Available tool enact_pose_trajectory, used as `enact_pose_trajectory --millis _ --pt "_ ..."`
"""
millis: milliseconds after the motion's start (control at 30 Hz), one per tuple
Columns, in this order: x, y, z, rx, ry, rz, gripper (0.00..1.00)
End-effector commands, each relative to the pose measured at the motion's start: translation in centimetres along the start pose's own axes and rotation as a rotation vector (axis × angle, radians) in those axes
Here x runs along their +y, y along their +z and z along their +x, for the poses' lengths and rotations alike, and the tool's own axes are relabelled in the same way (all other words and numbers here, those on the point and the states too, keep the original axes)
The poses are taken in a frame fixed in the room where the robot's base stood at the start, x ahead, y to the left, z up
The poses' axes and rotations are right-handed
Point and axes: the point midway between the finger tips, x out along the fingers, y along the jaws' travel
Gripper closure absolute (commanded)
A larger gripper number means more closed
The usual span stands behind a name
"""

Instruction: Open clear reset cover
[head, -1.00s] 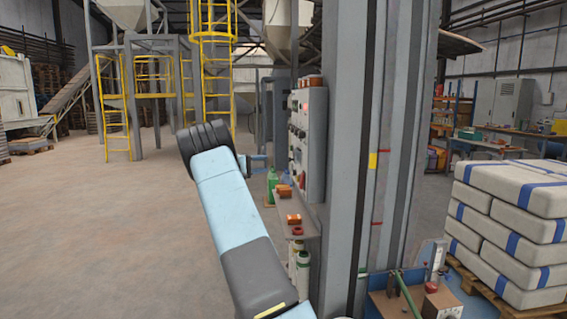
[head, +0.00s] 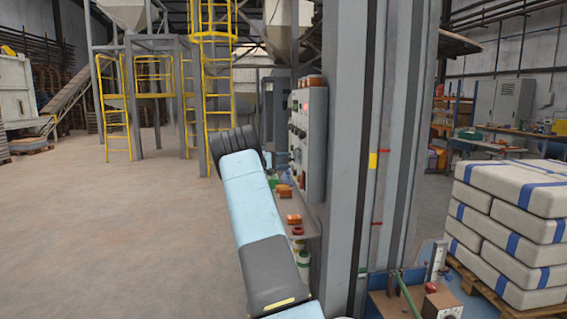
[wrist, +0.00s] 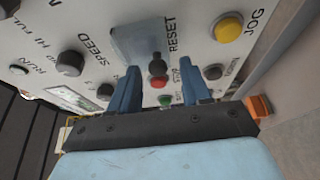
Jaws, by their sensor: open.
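The clear reset cover (wrist: 135,40) is a see-through, greyish flap on the pale control panel, left of the RESET label in the wrist view. A dark knob with a red part (wrist: 157,72) sits at its lower right edge. My gripper (wrist: 160,67) is open, with two blue fingers pointing at the panel either side of this knob. The fingertips are just below the cover; I cannot tell whether they touch anything. In the head view the control panel (head: 314,140) is seen edge-on, and my forearm mostly hides the gripper.
A yellow JOG button (wrist: 229,28) and a SPEED knob (wrist: 70,62) flank the cover. A green button (wrist: 166,100) lies between the fingers. A shelf (head: 303,222) with small orange items juts out below the panel. A grey column (head: 345,150) stands close right. Open floor lies left.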

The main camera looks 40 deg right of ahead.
Motion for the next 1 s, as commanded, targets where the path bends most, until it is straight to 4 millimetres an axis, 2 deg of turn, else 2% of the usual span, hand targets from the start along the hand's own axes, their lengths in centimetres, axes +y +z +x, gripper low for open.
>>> enact_pose_trajectory --millis 100,600,1000 --pt "0.00 0.01 0.00 0.000 0.000 0.000 0.52" --pt "-0.07 0.02 -0.02 -0.001 -0.001 0.000 1.00" --pt "-0.22 0.02 -0.49 0.001 -0.003 -0.001 1.00"
